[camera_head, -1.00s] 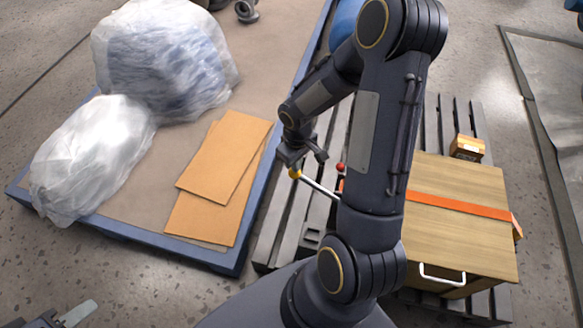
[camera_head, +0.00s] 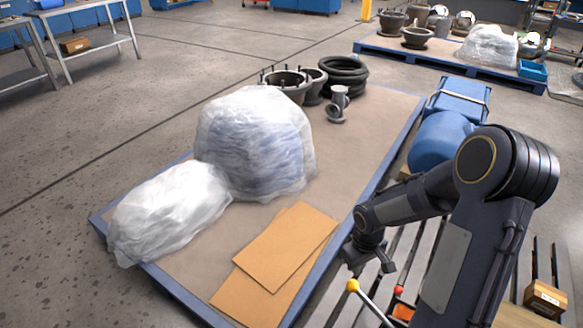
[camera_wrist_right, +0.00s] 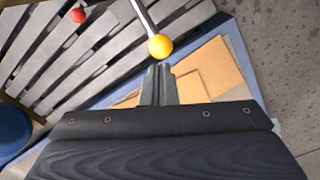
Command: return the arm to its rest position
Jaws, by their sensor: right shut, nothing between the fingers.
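My right arm reaches in from the lower right of the head view. Its gripper (camera_head: 372,262) hangs over the gap between the blue-edged platform and the slatted pallet, shut and empty. In the right wrist view the gripper fingers (camera_wrist_right: 159,84) are together. A lever with a yellow ball knob (camera_head: 352,286) stands just below the gripper in the head view. In the wrist view the yellow knob (camera_wrist_right: 160,46) lies just beyond the fingertips, with nothing held. A red knob (camera_head: 399,290) is to its right, and it also shows in the wrist view (camera_wrist_right: 78,15). My left gripper is out of view.
The low platform (camera_head: 375,118) carries plastic-wrapped bundles (camera_head: 255,145), cardboard sheets (camera_head: 285,248) and pipe fittings (camera_head: 287,84). A blue motor-like unit (camera_head: 440,140) stands behind my right arm. A small box (camera_head: 545,298) sits on the slatted pallet (camera_head: 410,240). Open floor (camera_head: 70,200) lies left.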

